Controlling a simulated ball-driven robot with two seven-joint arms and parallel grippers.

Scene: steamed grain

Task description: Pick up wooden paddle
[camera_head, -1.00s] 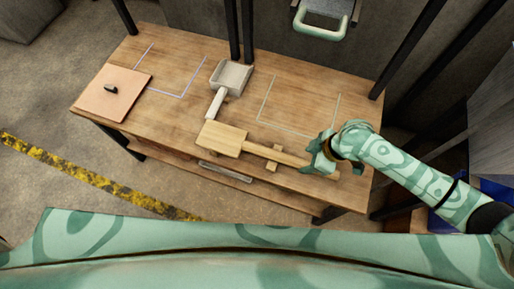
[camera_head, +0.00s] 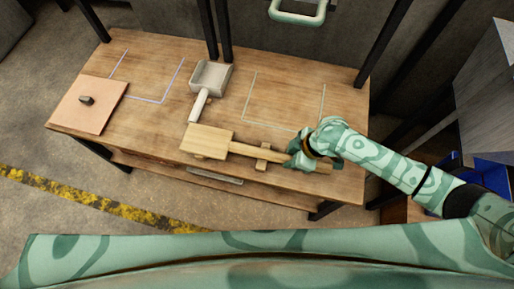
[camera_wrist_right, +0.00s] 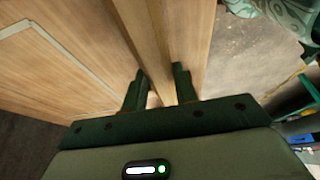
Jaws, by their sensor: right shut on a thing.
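The wooden paddle (camera_head: 207,141) lies near the front edge of the wooden table, its broad flat head to the left and its handle pointing right. A small wooden rest (camera_head: 263,157) sits under the handle. My right gripper (camera_head: 298,160) is at the handle, right of the rest, and shut on it. In the right wrist view the handle (camera_wrist_right: 151,35) runs between the two dark fingers of the right gripper (camera_wrist_right: 160,73). The paddle appears still low over the table; any gap beneath it cannot be told. My left gripper is not in view.
A light scoop (camera_head: 210,77) lies behind the paddle head. A pinkish board (camera_head: 82,112) with a small dark object (camera_head: 86,100) is at the table's left. Outlined areas on the tabletop are empty. Black posts stand behind the table.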

